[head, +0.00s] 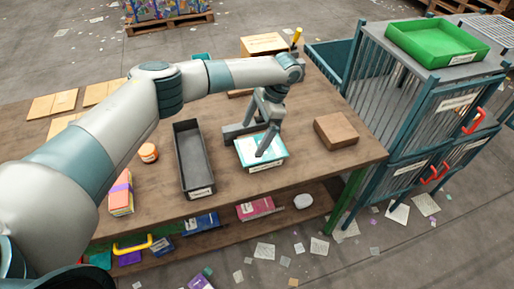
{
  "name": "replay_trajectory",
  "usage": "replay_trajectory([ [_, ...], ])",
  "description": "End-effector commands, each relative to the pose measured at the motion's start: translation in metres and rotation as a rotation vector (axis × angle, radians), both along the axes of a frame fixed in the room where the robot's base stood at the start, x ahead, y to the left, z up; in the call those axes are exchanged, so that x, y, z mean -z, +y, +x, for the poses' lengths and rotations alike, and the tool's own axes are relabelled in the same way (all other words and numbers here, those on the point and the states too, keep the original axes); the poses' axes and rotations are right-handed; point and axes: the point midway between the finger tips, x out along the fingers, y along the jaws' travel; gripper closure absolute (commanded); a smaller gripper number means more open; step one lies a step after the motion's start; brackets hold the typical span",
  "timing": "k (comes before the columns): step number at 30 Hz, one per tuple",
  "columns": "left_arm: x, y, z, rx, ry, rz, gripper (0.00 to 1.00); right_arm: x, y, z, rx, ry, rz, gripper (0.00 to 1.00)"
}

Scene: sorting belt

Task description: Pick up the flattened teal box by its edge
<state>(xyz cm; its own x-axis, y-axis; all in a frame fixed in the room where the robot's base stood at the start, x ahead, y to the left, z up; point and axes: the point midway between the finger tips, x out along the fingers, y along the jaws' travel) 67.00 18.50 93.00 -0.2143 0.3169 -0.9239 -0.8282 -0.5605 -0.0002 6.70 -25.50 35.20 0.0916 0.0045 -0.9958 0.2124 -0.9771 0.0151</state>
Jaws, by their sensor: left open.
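A flat teal box with a pale top (249,150) lies on the wooden table, right of the dark grey tray. My left gripper (252,138) is over it, pointing down, with its fingers spread apart. One finger crosses in front of the box's top and the other is by its back left corner. I cannot tell whether either finger touches the box. Part of the box is hidden behind the gripper. My right gripper is not in view.
A long dark grey tray (180,126) stands left of the box. A brown box (336,131) lies to the right. An orange-lidded jar (148,152) and a stack of coloured items (121,192) stand at left. A barred teal cage (388,110) stands beyond the table's right edge.

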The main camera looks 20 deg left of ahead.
Motion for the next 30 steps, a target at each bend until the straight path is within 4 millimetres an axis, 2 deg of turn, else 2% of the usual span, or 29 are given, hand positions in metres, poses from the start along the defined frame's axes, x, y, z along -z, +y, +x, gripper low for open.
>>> replay_trajectory([
  [10, 0.004, 0.002, -0.002, 0.000, 0.001, 0.002, 0.00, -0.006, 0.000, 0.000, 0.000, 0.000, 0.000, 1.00],
  [17, 0.024, 0.009, -0.009, 0.000, 0.002, 0.002, 0.00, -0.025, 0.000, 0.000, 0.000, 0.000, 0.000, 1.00],
  [21, 0.041, 0.014, -0.012, -0.002, 0.002, 0.001, 0.00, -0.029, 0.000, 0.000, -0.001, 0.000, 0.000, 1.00],
  [30, 0.048, 0.015, -0.013, -0.001, 0.000, 0.001, 0.00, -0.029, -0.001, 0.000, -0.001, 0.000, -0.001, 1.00],
])
